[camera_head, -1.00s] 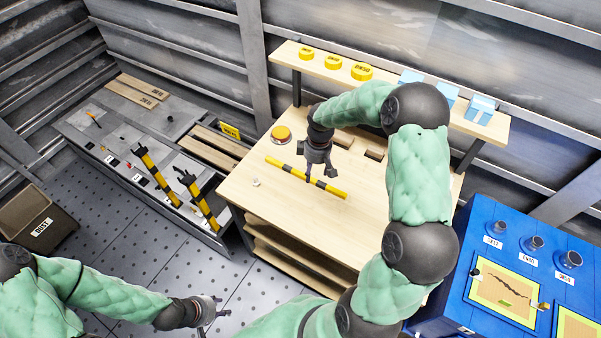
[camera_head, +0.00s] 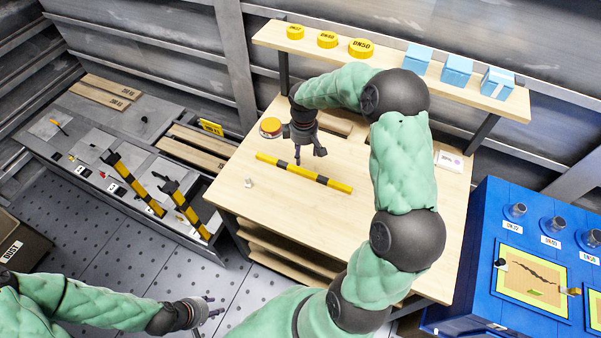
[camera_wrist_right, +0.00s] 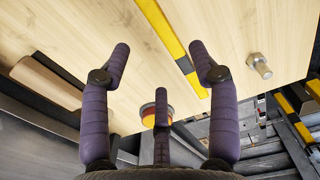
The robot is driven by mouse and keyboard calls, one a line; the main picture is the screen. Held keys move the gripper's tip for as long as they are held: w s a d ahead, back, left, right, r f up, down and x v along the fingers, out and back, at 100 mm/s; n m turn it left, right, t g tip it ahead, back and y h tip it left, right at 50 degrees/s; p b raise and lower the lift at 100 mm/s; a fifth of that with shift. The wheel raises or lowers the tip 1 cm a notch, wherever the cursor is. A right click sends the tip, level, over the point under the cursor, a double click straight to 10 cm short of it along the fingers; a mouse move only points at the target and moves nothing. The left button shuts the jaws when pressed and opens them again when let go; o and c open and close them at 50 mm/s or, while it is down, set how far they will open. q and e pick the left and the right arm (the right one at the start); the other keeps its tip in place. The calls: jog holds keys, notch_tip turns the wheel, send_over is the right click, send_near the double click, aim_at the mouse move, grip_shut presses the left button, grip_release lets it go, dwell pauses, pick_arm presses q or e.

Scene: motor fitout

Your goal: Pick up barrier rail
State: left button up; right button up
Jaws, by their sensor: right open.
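The yellow-and-black barrier rail (camera_head: 338,186) lies on the wooden workbench (camera_head: 262,215). My right gripper (camera_head: 308,156) is over the bench at the rail's far side, its fingers spread and empty. In the right wrist view the rail (camera_wrist_right: 158,22) runs diagonally beyond the open fingers (camera_wrist_right: 160,58), apart from them. My left gripper (camera_head: 214,307) is low at the bottom left, away from the bench; its fingers are too small to judge.
Two similar striped bars (camera_head: 134,183) lean at the grey bench on the left. A shelf (camera_head: 390,62) behind holds yellow discs and blue boxes. The bench's front is clear.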

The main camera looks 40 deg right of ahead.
jog(key=b, duration=0.1)
send_over(303, 169)
jog(key=f, duration=0.5)
jog(key=shift+s+a, duration=0.1)
jog(key=shift+s, duration=0.1)
notch_tip(303, 169, down, 5)
jog(key=shift+w+b, duration=0.15)
jog(key=shift+b, duration=0.6)
jog(key=shift+c, duration=0.3)
jog(key=shift+r, duration=0.1)
grip_shut()
